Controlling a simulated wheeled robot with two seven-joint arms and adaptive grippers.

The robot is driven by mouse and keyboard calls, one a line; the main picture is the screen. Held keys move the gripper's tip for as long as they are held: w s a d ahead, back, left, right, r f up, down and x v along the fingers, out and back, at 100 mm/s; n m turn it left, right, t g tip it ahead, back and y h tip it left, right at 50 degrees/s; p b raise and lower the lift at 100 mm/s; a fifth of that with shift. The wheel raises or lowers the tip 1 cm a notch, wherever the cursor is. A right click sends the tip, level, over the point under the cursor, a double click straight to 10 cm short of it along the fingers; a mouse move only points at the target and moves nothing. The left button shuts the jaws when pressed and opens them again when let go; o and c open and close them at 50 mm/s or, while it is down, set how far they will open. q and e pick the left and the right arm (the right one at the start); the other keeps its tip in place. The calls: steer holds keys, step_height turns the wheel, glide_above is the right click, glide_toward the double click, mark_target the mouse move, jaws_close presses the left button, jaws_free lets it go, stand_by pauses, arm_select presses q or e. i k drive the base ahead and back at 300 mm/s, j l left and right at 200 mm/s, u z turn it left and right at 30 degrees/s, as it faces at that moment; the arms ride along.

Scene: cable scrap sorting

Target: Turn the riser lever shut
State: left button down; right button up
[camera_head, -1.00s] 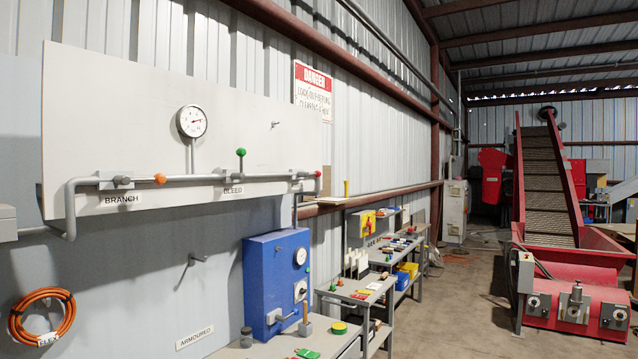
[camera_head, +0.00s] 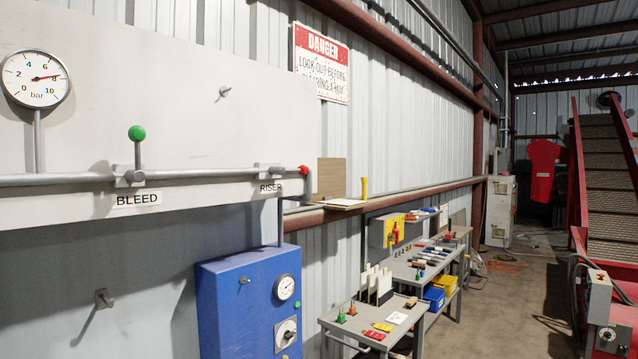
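The riser lever (camera_head: 304,171) has a red knob and sits at the right end of the grey pipe, above the RISER label (camera_head: 270,188). Its arm lies about level, along the pipe. The bleed lever (camera_head: 137,150) has a green knob and stands upright above the BLEED label (camera_head: 137,199). A round pressure gauge (camera_head: 36,78) marked in bar is at the upper left, its needle near 8. Neither of my grippers shows in the head view.
A blue box (camera_head: 243,300) with a small gauge stands below the riser. A grey bench (camera_head: 345,325) with small items runs along the wall at right. A peg (camera_head: 103,299) sticks out at lower left. The floor (camera_head: 520,315) right of the benches shows open room.

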mark_target(302, 169)
steer(key=i+l, duration=0.3)
steer(key=i, duration=0.2)
steer(key=i+l, duration=0.3)
steer(key=i, duration=0.25)
steer(key=u, duration=0.05)
